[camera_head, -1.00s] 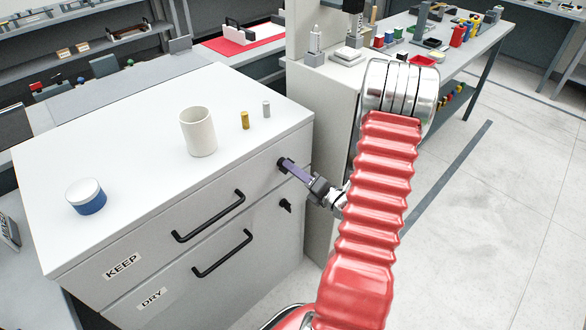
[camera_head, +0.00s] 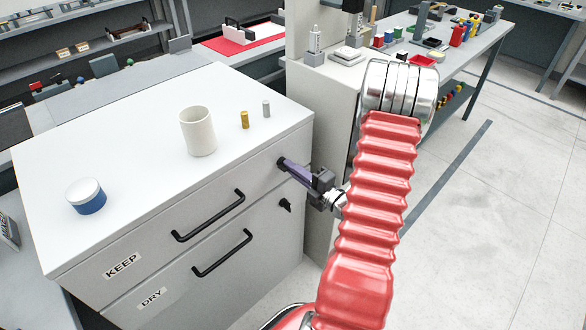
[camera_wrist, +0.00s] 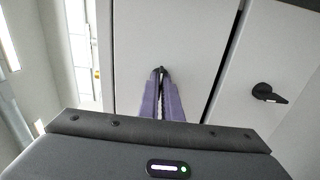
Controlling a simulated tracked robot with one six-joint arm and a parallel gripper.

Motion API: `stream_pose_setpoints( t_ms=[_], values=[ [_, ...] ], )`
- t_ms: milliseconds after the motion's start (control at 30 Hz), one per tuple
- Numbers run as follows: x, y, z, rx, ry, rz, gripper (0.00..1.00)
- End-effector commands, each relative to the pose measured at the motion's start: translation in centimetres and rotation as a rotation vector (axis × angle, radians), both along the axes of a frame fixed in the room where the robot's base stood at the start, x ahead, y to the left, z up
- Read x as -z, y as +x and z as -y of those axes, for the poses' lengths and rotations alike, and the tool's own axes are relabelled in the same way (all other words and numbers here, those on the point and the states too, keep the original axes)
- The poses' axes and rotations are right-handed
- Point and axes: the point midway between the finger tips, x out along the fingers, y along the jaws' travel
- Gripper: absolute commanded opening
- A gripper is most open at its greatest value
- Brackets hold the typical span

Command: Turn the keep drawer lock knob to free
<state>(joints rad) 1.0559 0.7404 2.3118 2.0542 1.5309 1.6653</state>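The KEEP drawer (camera_head: 262,185) is the upper drawer of the white cabinet, and its front is closed. Its dark lock knob (camera_head: 281,163) sits near the drawer's upper right corner, mostly hidden by my fingertips. My gripper (camera_head: 284,164) reaches it from the right, with its purple fingers close together at the knob. In the wrist view the fingertips (camera_wrist: 160,76) close around the small dark knob (camera_wrist: 161,69), of which only a little shows. Its exact angle cannot be read.
The DRY drawer's black lock knob (camera_head: 285,205) is just below; it also shows in the wrist view (camera_wrist: 268,94). Black bar handles (camera_head: 208,218) stick out to the left. A white cup (camera_head: 198,132), a blue-sided jar (camera_head: 86,197) and two small cylinders stand on the cabinet top.

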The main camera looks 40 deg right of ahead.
Motion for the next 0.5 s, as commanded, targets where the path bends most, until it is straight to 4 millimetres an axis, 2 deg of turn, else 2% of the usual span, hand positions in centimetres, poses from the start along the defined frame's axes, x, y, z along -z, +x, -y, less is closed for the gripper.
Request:
stream_pose_setpoints(
  t_ms=[233,267,500],
  values=[
    [0.28,-0.11,0.4,0.012,0.002,-0.007,0.0],
    [0.28,-0.11,0.4,0.012,0.002,-0.007,0.07],
    [0.17,-0.06,0.21,0.007,0.001,-0.004,0.23]
  ],
)
